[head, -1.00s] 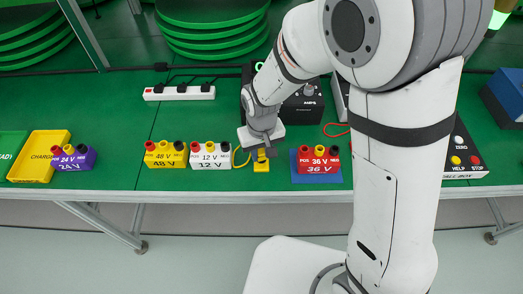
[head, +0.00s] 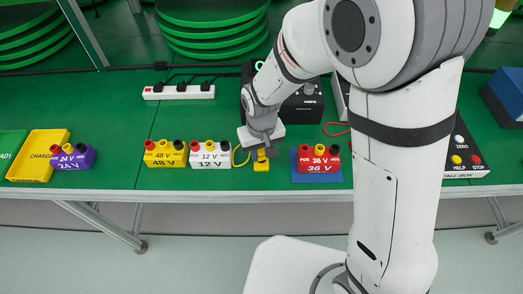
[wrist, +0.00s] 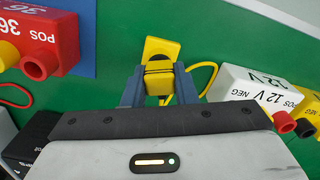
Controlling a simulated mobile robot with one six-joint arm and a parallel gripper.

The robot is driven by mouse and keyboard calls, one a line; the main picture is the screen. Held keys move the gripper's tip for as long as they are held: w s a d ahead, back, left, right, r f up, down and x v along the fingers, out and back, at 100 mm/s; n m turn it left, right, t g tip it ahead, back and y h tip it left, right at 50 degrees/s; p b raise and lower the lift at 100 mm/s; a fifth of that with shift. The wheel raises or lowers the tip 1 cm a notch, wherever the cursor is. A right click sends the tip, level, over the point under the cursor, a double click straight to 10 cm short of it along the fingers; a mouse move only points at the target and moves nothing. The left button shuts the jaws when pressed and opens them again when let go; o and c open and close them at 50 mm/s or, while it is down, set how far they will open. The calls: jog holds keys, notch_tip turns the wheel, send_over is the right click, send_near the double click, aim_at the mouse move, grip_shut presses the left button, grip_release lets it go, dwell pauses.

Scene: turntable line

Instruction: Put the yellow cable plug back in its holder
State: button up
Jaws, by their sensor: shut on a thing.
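My gripper (wrist: 159,88) is shut on the yellow cable plug (wrist: 158,76), which sits between its two grey-blue fingers in the wrist view. The yellow holder (wrist: 161,46) is a small block on the green table, right beyond the plug. Plug and holder overlap in this view, and I cannot tell whether the plug is seated. The yellow cable (wrist: 208,76) loops out to the right. In the head view my gripper (head: 262,153) points down at the holder (head: 261,167) near the table's front edge, and the fingers hide most of the plug.
The white 12 V block (head: 211,155) stands close left of the holder, with the yellow 48 V block (head: 165,154) beyond it. The red 36 V block (head: 319,160) on a blue mat is to the right. A black box (head: 300,110) stands behind my gripper.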

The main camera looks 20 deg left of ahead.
jog(key=o, duration=1)
jog(key=shift+o, duration=0.2)
jog(key=shift+r, duration=0.1)
jog(key=shift+r+p, duration=2.7)
jog(key=shift+r, duration=1)
jog(key=d+r+m+t, duration=0.1)
jog(key=d+r+m, duration=0.1)
jog(key=d+r, duration=0.65)
jog(key=d+r+m+t, duration=0.1)
jog(key=d+r+m, duration=0.3)
jog(key=d, duration=0.8)
jog(key=s+d+r+m, duration=0.1)
jog(key=s+d+r, duration=0.3)
jog(key=s+d, duration=0.2)
jog(key=shift+s+d+t, duration=0.25)
jog(key=shift+d+t, duration=0.15)
jog(key=shift+d, duration=0.2)
